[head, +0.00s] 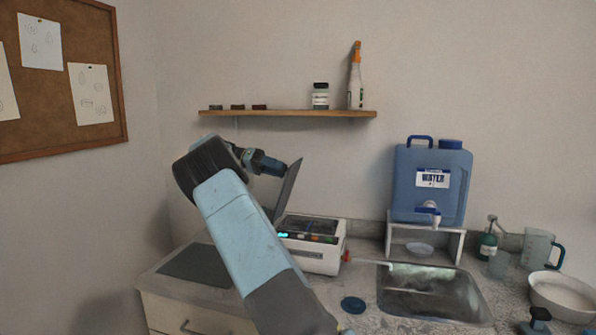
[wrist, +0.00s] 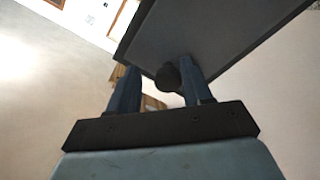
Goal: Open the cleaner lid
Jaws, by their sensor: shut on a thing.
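The cleaner (head: 315,258) is a white box with a dark top on the counter, left of the sink. Its dark, flat lid (head: 287,190) stands raised and steeply tilted at the cleaner's left side; it fills the top of the wrist view (wrist: 215,35). My gripper (head: 283,168) is at the upper part of the lid, on its left face. In the wrist view my blue fingers (wrist: 162,82) are on either side of the lid's round dark knob (wrist: 168,77), shut on it. My arm hides the cleaner's left part and the lid's lower edge.
A blue water container (head: 432,185) on a stand and the sink (head: 432,292) are right. A dark mat (head: 197,265) lies left, and a blue disc (head: 353,305) lies in front.

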